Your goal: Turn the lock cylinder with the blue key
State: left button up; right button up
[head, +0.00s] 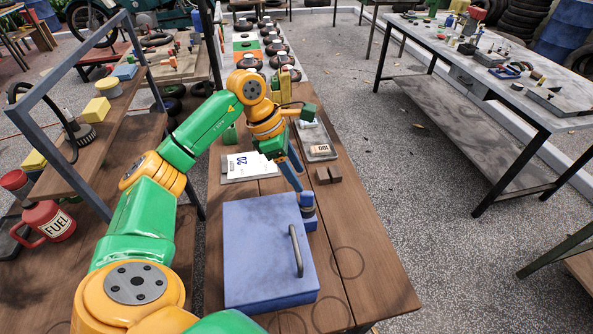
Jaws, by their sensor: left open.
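My left gripper (298,181) points down over the wooden table, its narrow blue fingers open. A small blue upright piece (307,212) stands just below the fingertips, at the right back corner of a blue box. At this size I cannot tell whether it is the lock cylinder or the blue key, or whether the fingers touch it. No other piece shows clearly as lock or key. My right gripper is not in view.
The blue box (255,235) with a dark bar handle (296,251) fills the table's near middle. Behind it lie a white card marked 20 (242,165), a grey tray (321,152) and a brown block (328,175). The wooden table (372,270) is bare at right.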

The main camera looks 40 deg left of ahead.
aim_at(306, 193)
pick_arm(q)
jog(key=shift+s+d+f+p, duration=0.25)
jog(key=shift+d+f+p, duration=0.1)
jog(key=shift+d, duration=0.2)
jog(key=shift+s+d+f+p, duration=0.25)
jog(key=shift+d+f+p, duration=0.1)
jog(key=shift+d, duration=0.2)
jog(key=x, duration=0.4)
jog(key=shift+w+a+p, duration=0.2)
jog(key=shift+p, duration=0.2)
jog(key=shift+w+f, duration=0.15)
jog(key=shift+f, duration=0.15)
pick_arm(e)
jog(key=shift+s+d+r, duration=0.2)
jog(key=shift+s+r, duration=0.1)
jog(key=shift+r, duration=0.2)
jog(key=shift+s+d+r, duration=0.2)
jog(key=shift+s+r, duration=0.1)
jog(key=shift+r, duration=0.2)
pick_arm(q)
jog(key=shift+r, duration=0.15)
jog(key=c, duration=0.3)
grip_shut()
jog(key=shift+s, duration=0.2)
